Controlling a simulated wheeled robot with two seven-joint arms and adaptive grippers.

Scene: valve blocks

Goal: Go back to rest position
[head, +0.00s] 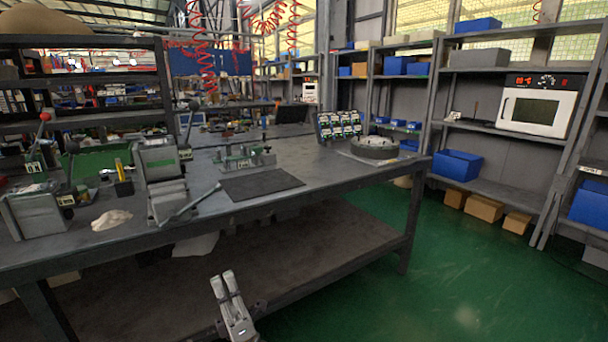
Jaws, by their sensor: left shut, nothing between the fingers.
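My left gripper (227,284) shows at the bottom of the head view, in front of the workbench and below its top. Its two fingers point up and lie close together, shut with nothing between them. It is apart from everything on the bench. My right gripper is not in view. On the workbench (330,183), a valve block fixture (245,160) with a blue-tipped upright stands behind a dark flat mat (261,185). A grey vise-like device (163,180) with a lever stands to the left of the mat.
The bench's front edge and lower shelf (300,240) are close to my left gripper. A round grey part (375,147) and a rack of small items (338,125) stand at the bench's right. Shelves with blue bins (458,165) stand at the right. Green floor (440,270) is clear.

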